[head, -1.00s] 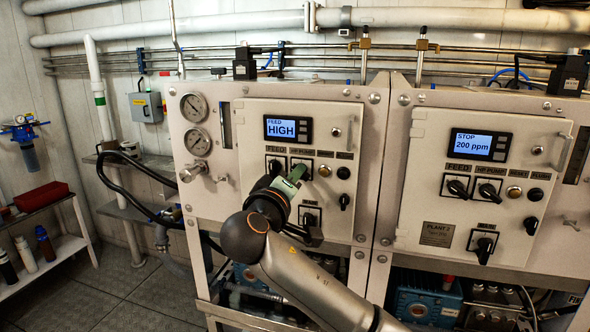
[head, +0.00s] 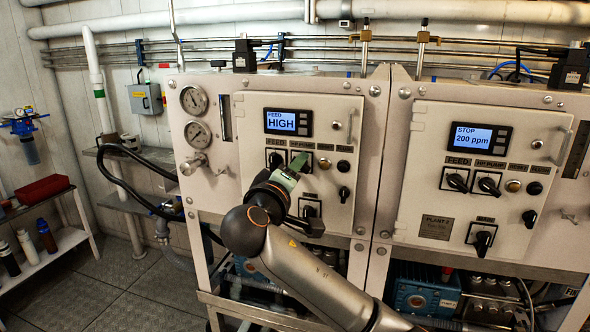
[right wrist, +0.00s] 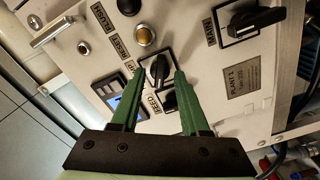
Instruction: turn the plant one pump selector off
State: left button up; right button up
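The plant one panel (head: 255,190) is on the left in the head view. Its display (head: 288,122) reads FEED HIGH. The pump selector, a black knob labelled HP, shows in the right wrist view (right wrist: 160,69); in the head view it is mostly hidden behind my fingers. My right gripper (head: 299,160) has green fingers reaching to this knob. In the right wrist view the gripper (right wrist: 158,74) is open, with one finger on each side of the knob and small gaps visible. Contact is not clear. My left gripper is out of view.
The feed selector (right wrist: 170,101) sits between my fingers, nearer the palm. The main selector (right wrist: 253,20) and plant plate (right wrist: 241,82) lie to the right. A door handle (right wrist: 58,32) sticks out at left. The plant two panel (head: 470,215) stands to the right.

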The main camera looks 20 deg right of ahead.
jog(key=b+v, duration=0.2)
jog(key=v, duration=1)
jog(key=shift+s+a+b, duration=0.2)
jog(key=shift+b, duration=0.15)
